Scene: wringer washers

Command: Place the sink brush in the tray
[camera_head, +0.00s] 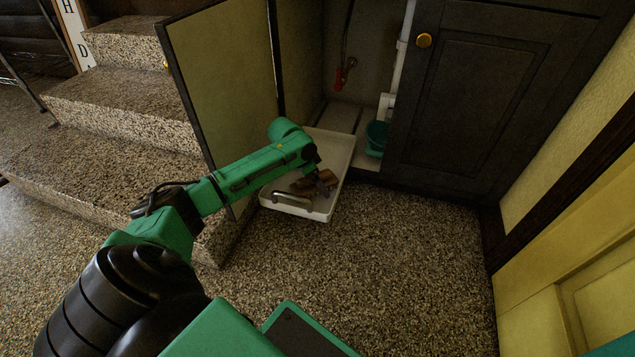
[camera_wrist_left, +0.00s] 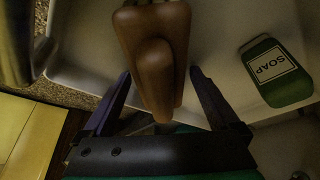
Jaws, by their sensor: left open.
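The sink brush (camera_wrist_left: 155,45) has a brown wooden body, with pale bristles partly showing at the top edge of the left wrist view. It appears over the white tray (camera_head: 341,158); whether it rests on the tray floor is hard to tell. In the head view the brush (camera_head: 306,186) is small and dark near the tray's front. My left gripper (camera_wrist_left: 161,73) is open, with one finger on each side of the brush and gaps visible between. In the head view my left gripper (camera_head: 325,182) is over the tray. My right gripper is not in view.
A green soap bottle (camera_wrist_left: 275,72) lies beside the brush in the left wrist view. The tray extends from a cabinet, its metal handle (camera_head: 292,199) in front. An open cabinet door (camera_head: 222,80) stands left, a closed one (camera_head: 480,105) right. A teal container (camera_head: 376,138) stands inside.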

